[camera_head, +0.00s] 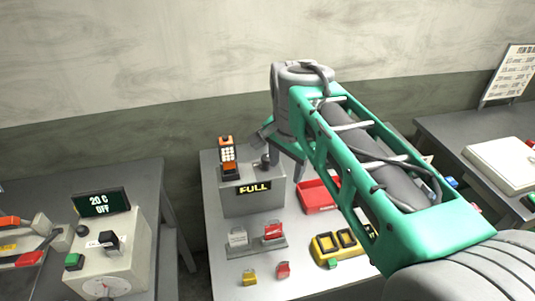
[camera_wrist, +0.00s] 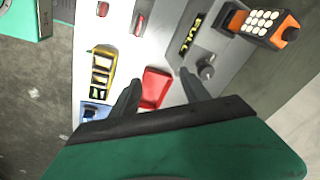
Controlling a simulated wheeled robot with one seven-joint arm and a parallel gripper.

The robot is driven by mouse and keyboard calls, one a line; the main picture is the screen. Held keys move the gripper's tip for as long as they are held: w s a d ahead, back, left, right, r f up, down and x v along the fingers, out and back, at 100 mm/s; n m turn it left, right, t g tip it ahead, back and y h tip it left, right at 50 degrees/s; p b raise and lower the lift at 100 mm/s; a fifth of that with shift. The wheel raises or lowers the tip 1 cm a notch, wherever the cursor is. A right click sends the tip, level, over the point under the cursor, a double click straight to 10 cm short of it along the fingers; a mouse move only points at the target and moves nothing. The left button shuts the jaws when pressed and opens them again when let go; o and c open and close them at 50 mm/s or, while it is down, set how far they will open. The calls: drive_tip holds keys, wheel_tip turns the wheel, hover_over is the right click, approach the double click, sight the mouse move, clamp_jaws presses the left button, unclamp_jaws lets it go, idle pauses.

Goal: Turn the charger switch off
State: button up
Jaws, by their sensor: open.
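The charger (camera_head: 240,200) is a grey box on the middle table with a lit "FULL" display (camera_head: 254,188). An orange handset (camera_head: 228,157) with pale keys stands on it. The charger's switch looks like a dark knob beside the display; it shows clearly in the wrist view (camera_wrist: 205,68), and in the head view it is partly crowded by my gripper. My gripper (camera_wrist: 160,78) is open and empty, its fingers apart. In the wrist view the knob lies just beyond the right fingertip, not between the fingers. I cannot tell whether they touch.
A red tray (camera_head: 316,196) lies right of the charger. Red and yellow padlocks and a yellow case (camera_head: 338,246) lie in front. At left, a beige machine (camera_head: 112,262) has a "20 C OFF" display (camera_head: 101,203). A wall stands behind the tables.

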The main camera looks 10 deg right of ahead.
drive_tip(key=w+r+m+g, duration=0.2)
drive_tip(key=w+m, duration=0.5)
drive_tip(key=m, duration=0.8)
approach(267, 163)
drive_tip(key=shift+w+d+g+y, duration=0.15)
drive_tip(key=shift+w+d, duration=0.15)
drive_tip(key=shift+w, duration=0.2)
drive_tip(key=shift+w+d+g+y, duration=0.15)
drive_tip(key=shift+w+d, duration=0.1)
drive_tip(key=shift+w, duration=0.25)
drive_tip(key=shift+w+a+f+m+b, duration=0.15)
drive_tip(key=shift+f+m+b, duration=0.15)
drive_tip(key=shift+m, duration=0.2)
wheel_tip(267, 163, down, 7)
drive_tip(key=b, duration=0.7)
drive_tip(key=shift+f, duration=0.1)
drive_tip(key=shift+c, duration=0.3)
